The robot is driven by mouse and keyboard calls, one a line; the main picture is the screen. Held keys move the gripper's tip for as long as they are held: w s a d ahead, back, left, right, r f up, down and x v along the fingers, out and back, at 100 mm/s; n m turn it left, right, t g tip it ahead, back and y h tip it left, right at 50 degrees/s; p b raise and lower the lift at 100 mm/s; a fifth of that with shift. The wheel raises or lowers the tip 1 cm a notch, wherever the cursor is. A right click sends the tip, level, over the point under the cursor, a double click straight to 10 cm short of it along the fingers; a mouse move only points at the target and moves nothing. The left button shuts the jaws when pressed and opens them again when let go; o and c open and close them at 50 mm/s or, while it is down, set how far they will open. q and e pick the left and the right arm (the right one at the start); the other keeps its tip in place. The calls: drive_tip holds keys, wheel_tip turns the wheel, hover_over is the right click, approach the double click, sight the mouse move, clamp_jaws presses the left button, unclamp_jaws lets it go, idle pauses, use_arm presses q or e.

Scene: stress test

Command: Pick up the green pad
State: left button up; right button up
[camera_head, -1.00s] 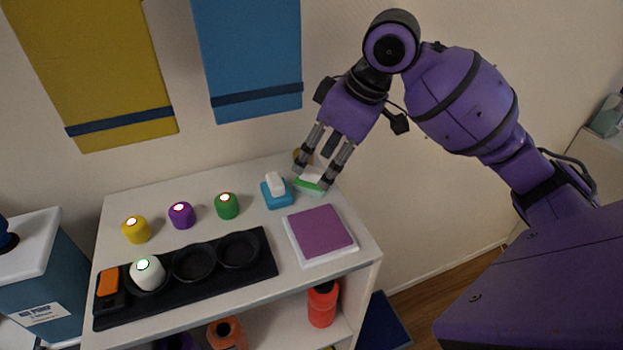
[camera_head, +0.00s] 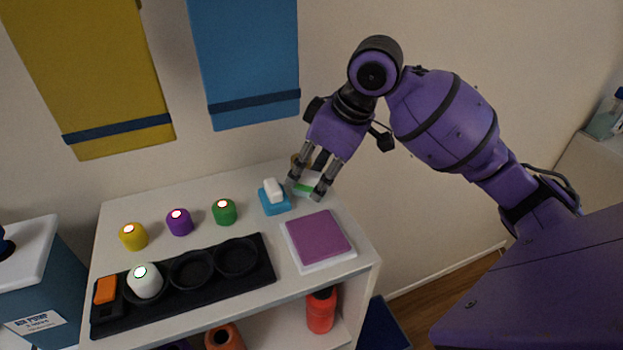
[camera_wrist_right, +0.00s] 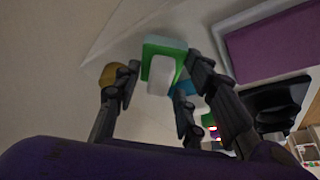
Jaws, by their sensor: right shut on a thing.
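The green pad (camera_head: 304,189), a green base with a white block on top, is at the back right of the white shelf unit's top. My right gripper (camera_head: 304,192) is shut on the green pad, with its fingers at either side; they partly hide it. In the right wrist view the green base (camera_wrist_right: 152,47) and its white block show between the fingers. I cannot tell whether the pad touches the shelf top. My left gripper is not in view.
A blue pad with a white block (camera_head: 274,197) stands close left of my right gripper. A purple square on a white base (camera_head: 319,238) lies in front. Yellow, purple and green round buttons (camera_head: 224,212) and a black tray (camera_head: 205,288) are to the left. A wall is behind.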

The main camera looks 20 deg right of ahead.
sight(307, 172)
drive_tip(key=shift+r, duration=0.15)
drive_tip(key=shift+r, duration=0.25)
wheel_tip(307, 172, up, 2)
drive_tip(key=shift+r, duration=0.2)
drive_tip(key=s+a+r, duration=0.3)
drive_tip(key=s+r, duration=0.6)
drive_tip(key=s, duration=0.4)
drive_tip(key=shift+s+a+r, duration=0.25)
drive_tip(key=shift+a+r, duration=0.1)
drive_tip(key=shift+r, duration=0.05)
